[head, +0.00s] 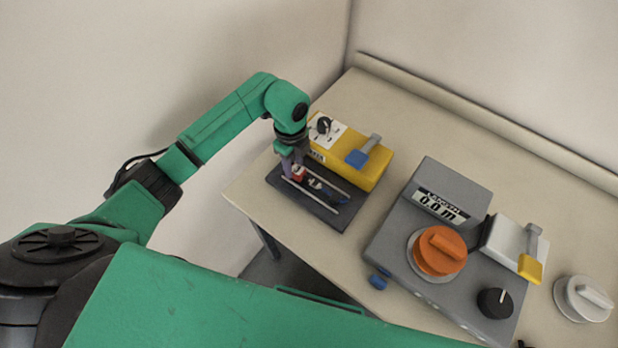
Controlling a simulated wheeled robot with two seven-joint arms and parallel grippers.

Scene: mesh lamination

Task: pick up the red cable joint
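The red cable joint (298,174) shows as a small red piece at the left end of the dark tray (329,216) on the table. My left gripper (292,168) points down right over it, with its fingers at the red piece. The fingers partly hide the joint, and I cannot tell whether they are closed on it. The tray also carries pale rods, a whitish piece and a blue piece (338,201). My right gripper is not in view.
A yellow box (368,174) with a blue-handled lever stands just behind the tray. A grey length-measuring machine (398,232) with an orange knob (440,250) is to the right. A small blue piece (378,282) lies near the front edge. The back of the table (440,130) is clear.

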